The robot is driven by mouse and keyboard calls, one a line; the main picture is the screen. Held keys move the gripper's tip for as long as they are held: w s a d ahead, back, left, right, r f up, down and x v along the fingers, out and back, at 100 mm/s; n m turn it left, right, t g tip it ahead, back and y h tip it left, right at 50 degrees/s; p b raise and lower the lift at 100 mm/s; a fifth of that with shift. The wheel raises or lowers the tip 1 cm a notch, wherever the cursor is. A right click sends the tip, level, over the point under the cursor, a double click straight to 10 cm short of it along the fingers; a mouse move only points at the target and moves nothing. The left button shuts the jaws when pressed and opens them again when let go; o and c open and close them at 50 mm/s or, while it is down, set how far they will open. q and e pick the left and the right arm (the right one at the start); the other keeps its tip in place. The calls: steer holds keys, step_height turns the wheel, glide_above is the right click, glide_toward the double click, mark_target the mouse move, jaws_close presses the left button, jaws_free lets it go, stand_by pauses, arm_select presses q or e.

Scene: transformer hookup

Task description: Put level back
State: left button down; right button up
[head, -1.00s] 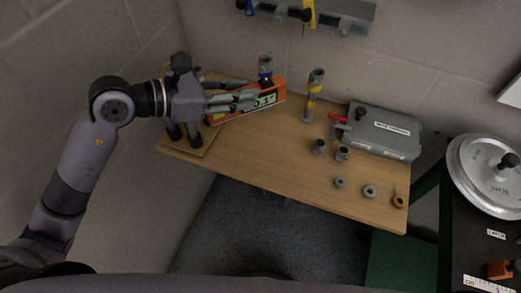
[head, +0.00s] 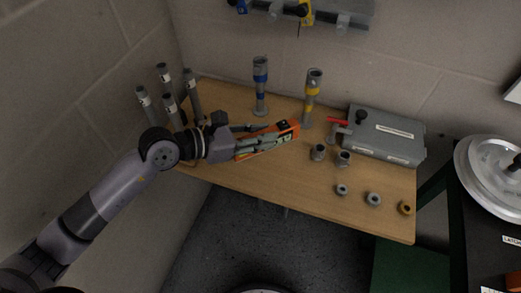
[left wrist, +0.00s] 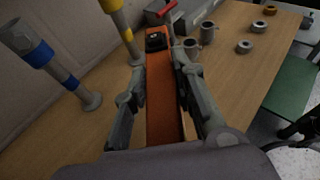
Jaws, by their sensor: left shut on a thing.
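The level is an orange bar (head: 289,130) with a black piece near its far end. My left gripper (head: 243,143) is shut on it, with the level between the two fingers. In the left wrist view the level (left wrist: 160,85) runs lengthwise between the grey fingers (left wrist: 163,100). It is low over the wooden table (head: 250,178); I cannot tell whether it touches the top. My right gripper is not in view.
A blue-banded post (head: 261,85) and a yellow-banded post (head: 311,97) stand behind the level. Several grey posts (head: 166,76) stand at the left. Small fittings (head: 342,189) lie at the front right, and the front middle is clear.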

arm_select(q)
step_height(320, 180, down, 7)
steer(key=shift+r+b, duration=0.2)
steer(key=shift+b, duration=0.2)
steer(key=shift+f, duration=0.2)
steer(key=c, duration=1.3)
jaws_free()
